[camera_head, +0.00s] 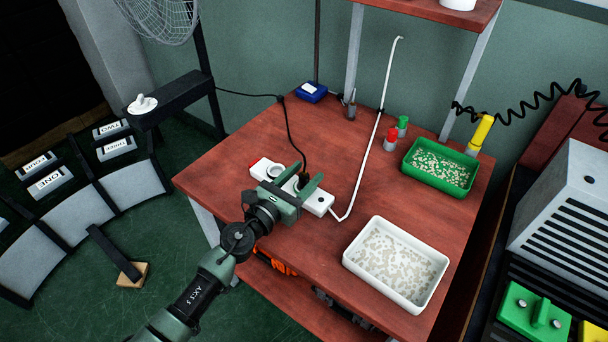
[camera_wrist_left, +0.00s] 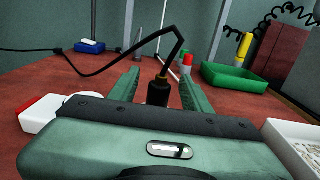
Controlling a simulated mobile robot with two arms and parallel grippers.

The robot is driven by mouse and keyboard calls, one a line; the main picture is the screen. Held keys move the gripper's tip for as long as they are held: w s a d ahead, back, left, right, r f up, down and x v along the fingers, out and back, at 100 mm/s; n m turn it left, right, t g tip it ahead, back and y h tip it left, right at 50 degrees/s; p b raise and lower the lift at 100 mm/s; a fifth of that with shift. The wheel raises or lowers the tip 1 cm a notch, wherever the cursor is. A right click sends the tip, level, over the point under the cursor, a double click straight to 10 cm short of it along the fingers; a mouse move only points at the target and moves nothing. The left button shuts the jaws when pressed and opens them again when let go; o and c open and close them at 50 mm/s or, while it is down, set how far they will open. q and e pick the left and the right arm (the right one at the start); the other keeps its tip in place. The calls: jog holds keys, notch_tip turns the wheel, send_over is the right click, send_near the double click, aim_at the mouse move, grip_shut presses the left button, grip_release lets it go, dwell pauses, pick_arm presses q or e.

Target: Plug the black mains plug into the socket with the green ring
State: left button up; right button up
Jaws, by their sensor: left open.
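The black mains plug (camera_head: 303,180) stands upright at the white power strip (camera_head: 318,203), with its cable rising from the top. I cannot tell whether it is fully seated in a socket. My left gripper (camera_head: 308,172) is open, reaching low over the strip with one finger on each side of the plug. In the left wrist view the plug (camera_wrist_left: 157,92) stands between the two fingers (camera_wrist_left: 160,88), with gaps showing beside it. A round socket (camera_head: 276,172) shows left of the gripper. I see no green ring; the gripper hides the strip's middle. My right gripper is not in view.
A white tray (camera_head: 358,263) stands at the front right of the red table and a green tray (camera_head: 409,171) at the back right. Red (camera_head: 391,138) and green (camera_head: 403,126) capped bottles stand beside the green tray. The strip's white cable runs up toward the shelf post.

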pick_arm(q)
jog(key=v, duration=0.7)
jog(key=shift+s+a, duration=0.25)
jog(key=shift+s, duration=0.05)
